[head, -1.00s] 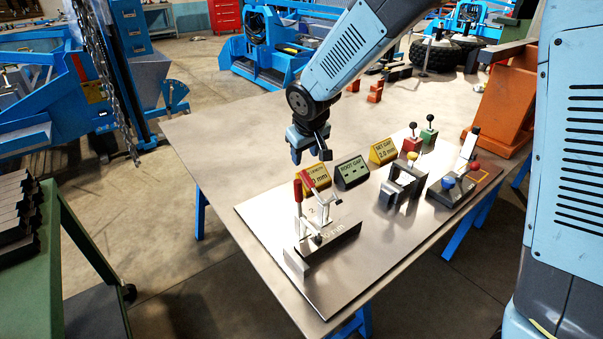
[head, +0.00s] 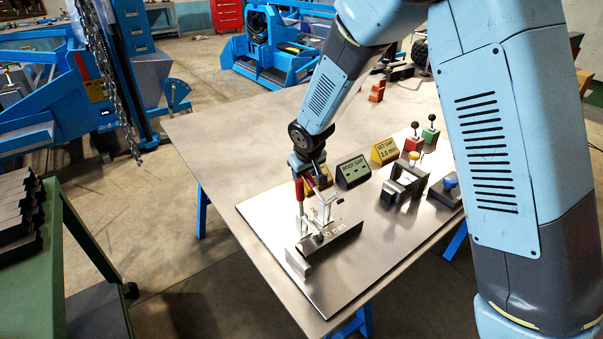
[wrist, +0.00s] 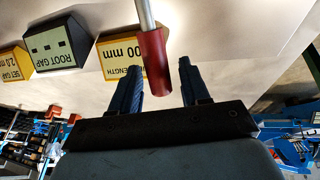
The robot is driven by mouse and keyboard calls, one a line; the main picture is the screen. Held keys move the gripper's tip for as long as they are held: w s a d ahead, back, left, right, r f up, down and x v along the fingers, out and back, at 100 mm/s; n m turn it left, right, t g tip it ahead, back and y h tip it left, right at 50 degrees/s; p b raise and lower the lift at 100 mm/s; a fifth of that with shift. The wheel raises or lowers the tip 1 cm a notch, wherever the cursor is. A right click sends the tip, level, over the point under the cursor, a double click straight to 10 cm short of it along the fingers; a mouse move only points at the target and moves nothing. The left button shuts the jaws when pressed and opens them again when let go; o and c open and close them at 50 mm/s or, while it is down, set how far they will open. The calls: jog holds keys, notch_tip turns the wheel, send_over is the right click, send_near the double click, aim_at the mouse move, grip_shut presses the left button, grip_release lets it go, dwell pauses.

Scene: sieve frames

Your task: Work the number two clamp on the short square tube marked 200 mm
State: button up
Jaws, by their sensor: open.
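The short square tube (head: 335,243) lies on a steel plate (head: 275,255), its marking partly hidden so that only "0 mm" reads. Toggle clamps (head: 322,212) with upright levers stand at the tube. One red handle (head: 299,190) shows just left of my gripper (head: 310,178); the other is mostly hidden by the gripper. I cannot read a clamp number.
Behind stand a yellow length sign (wrist: 120,52), a green ROOT GAP sign (head: 352,172) and a yellow SET GAP sign (head: 384,151). To the right are a dark clamp fixture (head: 403,187) and knobbed levers (head: 430,130). The table's left side (head: 215,150) is clear.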

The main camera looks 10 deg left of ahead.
jog(key=shift+c, duration=0.4)
grip_shut()
